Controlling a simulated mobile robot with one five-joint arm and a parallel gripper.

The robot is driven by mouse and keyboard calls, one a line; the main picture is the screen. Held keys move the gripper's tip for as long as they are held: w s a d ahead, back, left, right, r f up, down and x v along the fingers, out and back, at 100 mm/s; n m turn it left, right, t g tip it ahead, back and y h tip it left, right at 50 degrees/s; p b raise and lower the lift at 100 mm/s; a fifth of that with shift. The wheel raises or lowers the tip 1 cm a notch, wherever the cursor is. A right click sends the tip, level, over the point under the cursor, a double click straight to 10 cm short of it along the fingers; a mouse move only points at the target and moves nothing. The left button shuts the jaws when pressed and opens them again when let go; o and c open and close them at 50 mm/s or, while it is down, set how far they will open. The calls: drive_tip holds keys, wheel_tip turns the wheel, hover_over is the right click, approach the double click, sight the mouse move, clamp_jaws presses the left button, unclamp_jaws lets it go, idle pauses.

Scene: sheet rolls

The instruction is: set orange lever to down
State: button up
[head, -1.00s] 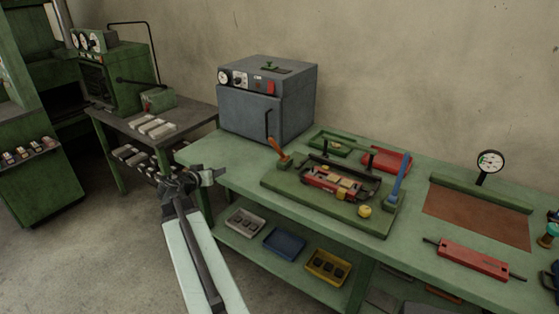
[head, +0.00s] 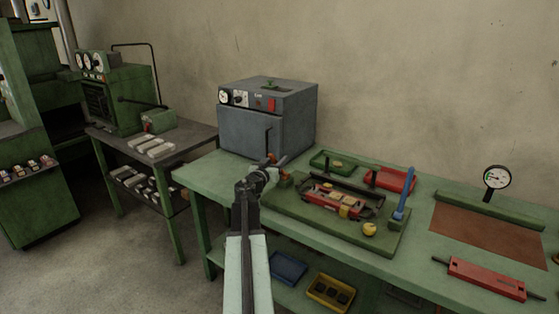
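The orange lever (head: 272,157) is at the left end of the green board (head: 325,230) on the bench. Only a small orange part of it shows, because my gripper (head: 268,172) covers most of it. My gripper is in front of the lever in the picture and overlaps it. I cannot tell whether it touches the lever or whether its fingers are open or shut. A blue lever (head: 403,193) stands nearly upright at the right end of the board.
A grey oven (head: 265,120) stands behind the lever. A black-framed fixture (head: 340,200) and a yellow knob (head: 369,229) are on the board. A red bar tool (head: 487,278) lies at the right.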

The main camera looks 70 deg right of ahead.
drive_tip(key=shift+d, duration=0.65)
clamp_jaws()
idle(0.9)
